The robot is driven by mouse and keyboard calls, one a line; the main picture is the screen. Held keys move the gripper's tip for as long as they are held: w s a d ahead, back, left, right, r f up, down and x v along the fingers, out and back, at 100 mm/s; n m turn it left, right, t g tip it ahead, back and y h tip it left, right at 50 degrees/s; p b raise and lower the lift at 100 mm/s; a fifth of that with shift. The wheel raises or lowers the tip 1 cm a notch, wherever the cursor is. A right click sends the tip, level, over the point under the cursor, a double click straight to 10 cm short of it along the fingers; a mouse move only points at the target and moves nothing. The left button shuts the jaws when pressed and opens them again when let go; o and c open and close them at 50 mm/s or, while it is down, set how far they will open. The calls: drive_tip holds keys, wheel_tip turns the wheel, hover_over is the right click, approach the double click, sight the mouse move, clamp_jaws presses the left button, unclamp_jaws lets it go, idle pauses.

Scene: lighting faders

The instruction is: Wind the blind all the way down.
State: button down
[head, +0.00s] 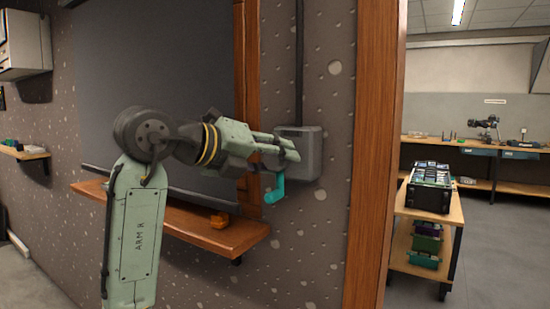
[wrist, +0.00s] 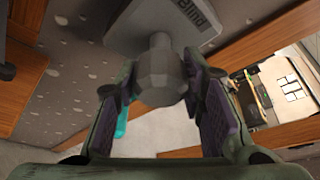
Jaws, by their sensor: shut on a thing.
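The dark grey blind (head: 160,75) covers the window opening in the head view. Its bottom bar (head: 205,199) is close to the wooden sill (head: 232,237); I cannot tell if they touch. A grey winder box (head: 311,153) is on the wall right of the window frame. It also shows in the wrist view (wrist: 175,20), with lettering on it. My gripper (head: 284,151) is at the box, its fingers shut on the crank's grey hub (wrist: 160,76). The crank's teal handle (head: 275,190) hangs below the gripper; it shows beside the left finger in the wrist view (wrist: 122,121).
A wooden door frame (head: 374,150) stands right of the box. Beyond it are a cart (head: 447,213) with crates and a bench. A shelf (head: 24,153) is on the far left wall.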

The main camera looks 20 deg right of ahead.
drive_tip(key=shift+s+f, duration=0.1)
drive_tip(key=shift+f, duration=0.1)
drive_tip(key=c, duration=1.3)
unclamp_jaws()
drive_tip(key=shift+c, duration=0.2)
drive_tip(key=o, duration=0.3)
drive_tip(key=shift+r, duration=0.15)
drive_tip(key=v, duration=1.2)
